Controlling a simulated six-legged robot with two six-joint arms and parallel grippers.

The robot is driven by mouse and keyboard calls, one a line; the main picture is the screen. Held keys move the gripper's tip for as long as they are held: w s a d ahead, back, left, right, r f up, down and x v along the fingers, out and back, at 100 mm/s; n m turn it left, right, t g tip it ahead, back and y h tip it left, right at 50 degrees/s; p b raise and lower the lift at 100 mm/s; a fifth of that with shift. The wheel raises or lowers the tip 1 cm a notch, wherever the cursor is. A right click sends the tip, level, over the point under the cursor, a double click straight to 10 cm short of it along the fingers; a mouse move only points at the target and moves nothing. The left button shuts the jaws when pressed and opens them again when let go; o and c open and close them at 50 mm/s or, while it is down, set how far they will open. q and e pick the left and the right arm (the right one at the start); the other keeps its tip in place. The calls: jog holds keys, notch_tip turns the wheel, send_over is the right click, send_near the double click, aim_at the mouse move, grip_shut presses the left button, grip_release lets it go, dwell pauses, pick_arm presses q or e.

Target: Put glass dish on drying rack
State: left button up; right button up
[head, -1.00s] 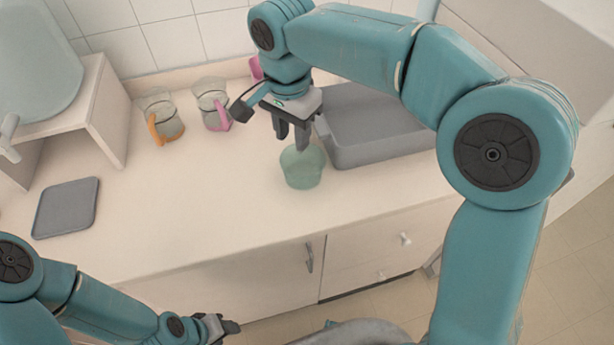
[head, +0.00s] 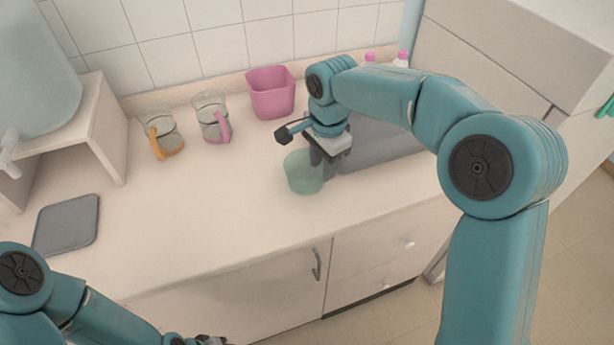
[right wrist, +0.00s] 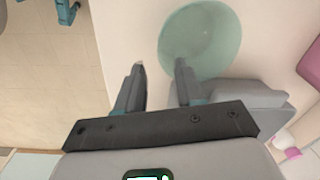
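The glass dish (head: 302,175), a pale green see-through bowl, stands upright on the counter. It also shows at the top of the right wrist view (right wrist: 203,32). My right gripper (head: 322,166) points down at the dish's right side. In the right wrist view its fingers (right wrist: 160,68) are apart with nothing gripped; one finger overlaps the dish's rim, the other is outside it. Contact cannot be told. A grey rectangular tray (head: 372,148) lies right behind this gripper, partly hidden by my arm; no other rack shows. My left gripper (head: 209,341) is cut off at the bottom edge.
A jug with an orange handle (head: 160,132), a jug with a pink handle (head: 213,117) and a pink bin (head: 271,92) stand along the back wall. A dark grey mat (head: 67,224) lies at left. The counter's middle is clear.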

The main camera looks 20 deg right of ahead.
aim_at(318, 187)
jog(key=f, duration=0.2)
jog(key=shift+w+a+f, duration=0.2)
jog(key=shift+w+f, duration=0.1)
jog(key=shift+f, duration=0.1)
notch_tip(318, 187, down, 5)
jog(key=shift+a+r+p, duration=0.1)
jog(key=shift+a+p, duration=0.05)
jog(key=shift+p, duration=0.3)
jog(key=shift+s, duration=0.1)
jog(key=c, duration=0.4)
grip_shut()
